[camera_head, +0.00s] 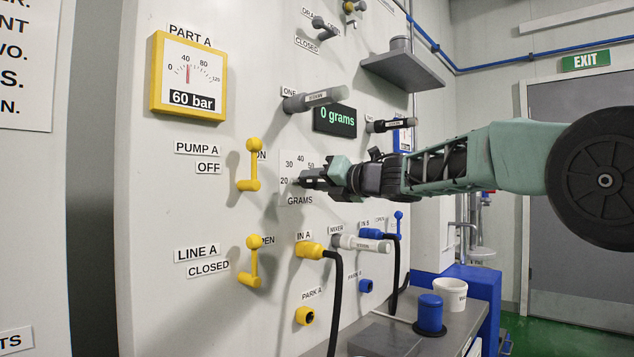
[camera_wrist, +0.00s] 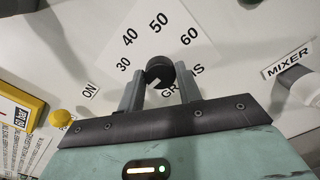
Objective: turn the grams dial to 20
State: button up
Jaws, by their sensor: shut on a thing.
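The grams dial plate (camera_head: 291,197) is on the white panel, with 20, 30, 40 and 50 showing around its left and top and the word GRAMS below. In the wrist view, its black knob (camera_wrist: 160,69) sits between the two fingers, with 30, 40, 50 and 60 around it. My gripper (camera_head: 302,181) reaches in from the right and is shut on the knob; its fingers also show in the wrist view (camera_wrist: 160,86). My gripper hides the dial's right part and most of the knob in the head view. I cannot tell where the knob points.
A display (camera_head: 335,121) above the dial reads 0 grams. A yellow Pump A lever (camera_head: 249,165) stands close left of the dial. Grey handles (camera_head: 313,99) jut out above. Below are the yellow In A plug (camera_head: 310,250) with a black hose and the white mixer handle (camera_head: 362,243).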

jog(key=o, duration=1)
jog(key=shift+d, duration=0.1)
jog(key=b+v, duration=0.3)
jog(key=v, duration=1.4)
jog(key=shift+s+d+f, duration=0.1)
jog(key=shift+s+f, duration=0.05)
